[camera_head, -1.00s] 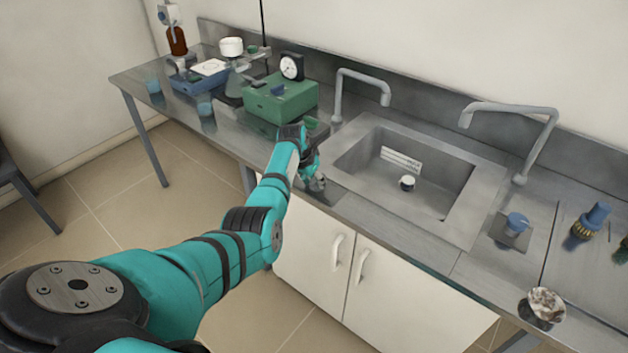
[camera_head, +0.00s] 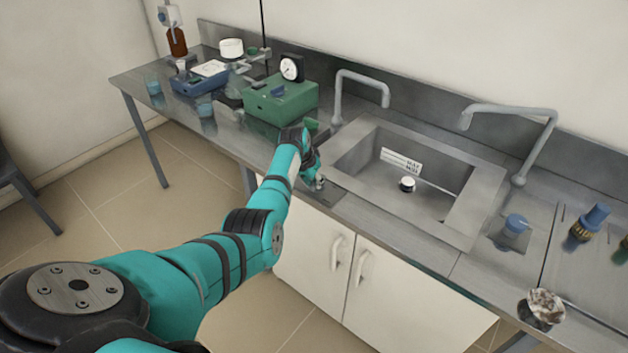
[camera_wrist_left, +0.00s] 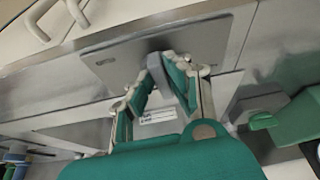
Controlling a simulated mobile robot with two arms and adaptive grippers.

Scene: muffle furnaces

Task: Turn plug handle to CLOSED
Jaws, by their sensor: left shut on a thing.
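The plug handle (camera_wrist_left: 156,69) is a small grey bar on a grey metal plate (camera_wrist_left: 105,60), seen in the left wrist view. My left gripper (camera_wrist_left: 158,76), with green-padded fingers, is shut on the handle. In the head view my left gripper (camera_head: 314,170) is at the counter's front edge, left of the sink, and its wrist hides most of the handle. I cannot read the handle's position marks. My right gripper is not in view.
The sink (camera_head: 378,142) is right of the gripper, with a white label (camera_head: 401,162) and a small round piece (camera_head: 407,184) inside. A green box (camera_head: 281,98) stands behind the gripper. Grey taps (camera_head: 362,76) rise at the back. White cupboard doors (camera_head: 312,240) are below.

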